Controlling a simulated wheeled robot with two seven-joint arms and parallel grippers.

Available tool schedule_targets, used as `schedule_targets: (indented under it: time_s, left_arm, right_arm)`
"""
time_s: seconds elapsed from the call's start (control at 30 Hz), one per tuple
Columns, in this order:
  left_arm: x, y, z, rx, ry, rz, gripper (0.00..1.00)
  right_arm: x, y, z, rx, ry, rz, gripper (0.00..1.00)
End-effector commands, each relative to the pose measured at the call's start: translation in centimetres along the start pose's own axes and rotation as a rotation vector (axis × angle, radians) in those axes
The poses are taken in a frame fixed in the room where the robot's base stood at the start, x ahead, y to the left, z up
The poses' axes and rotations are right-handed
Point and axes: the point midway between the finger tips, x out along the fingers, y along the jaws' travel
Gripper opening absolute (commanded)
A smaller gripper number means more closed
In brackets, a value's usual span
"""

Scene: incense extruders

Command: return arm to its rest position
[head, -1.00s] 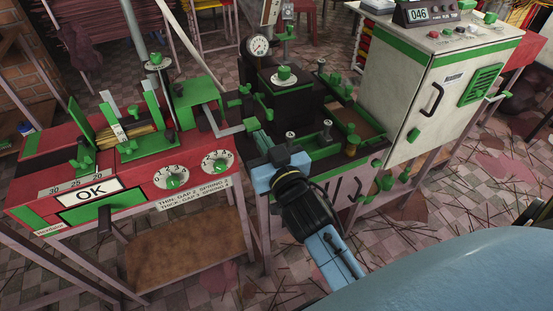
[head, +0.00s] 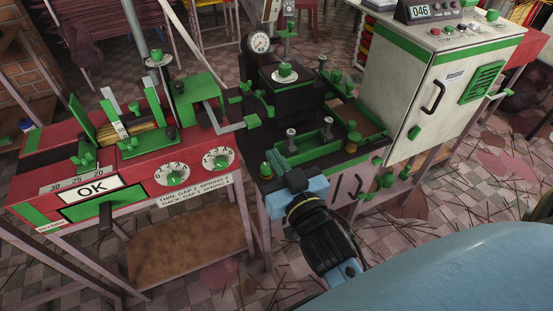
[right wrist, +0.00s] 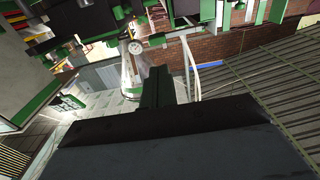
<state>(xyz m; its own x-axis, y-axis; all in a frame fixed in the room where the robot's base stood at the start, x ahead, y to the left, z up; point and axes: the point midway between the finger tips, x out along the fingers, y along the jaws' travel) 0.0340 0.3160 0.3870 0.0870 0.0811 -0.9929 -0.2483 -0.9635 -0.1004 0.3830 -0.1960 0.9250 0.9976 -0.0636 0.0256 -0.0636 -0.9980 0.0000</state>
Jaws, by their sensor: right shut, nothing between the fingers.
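My right gripper (head: 297,179) is shut and empty. It is at the front edge of the dark extruder bench (head: 330,172), just in front of the green tray (head: 305,146). My blue and black right forearm runs from it down to the lower right. In the right wrist view the closed dark fingers (right wrist: 157,88) stand up in the middle with nothing between them. My left gripper is not in view.
A red and green panel (head: 130,185) with an "OK" plate and two dials stands at the left. A white cabinet (head: 400,95) with a "046" display (head: 430,10) stands at the right. A pressure gauge (head: 259,42) rises behind the bench. Dark sticks litter the tiled floor.

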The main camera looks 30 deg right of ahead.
Motion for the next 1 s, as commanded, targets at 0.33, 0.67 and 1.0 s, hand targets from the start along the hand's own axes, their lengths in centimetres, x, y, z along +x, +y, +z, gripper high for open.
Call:
schedule_targets:
  time_s: [0.33, 0.67, 1.0]
  left_arm:
    - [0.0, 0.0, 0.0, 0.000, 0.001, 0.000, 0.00]
    - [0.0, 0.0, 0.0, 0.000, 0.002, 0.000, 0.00]
    - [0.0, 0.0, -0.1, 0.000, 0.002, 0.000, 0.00]
  right_arm:
    - [0.0, 0.0, 0.0, 0.000, 0.000, 0.000, 0.00]
    - [-1.7, 2.2, 4.5, -0.015, -0.295, 0.046, 0.00]
    - [-9.7, 3.5, 11.8, -0.089, -0.906, -0.034, 0.00]
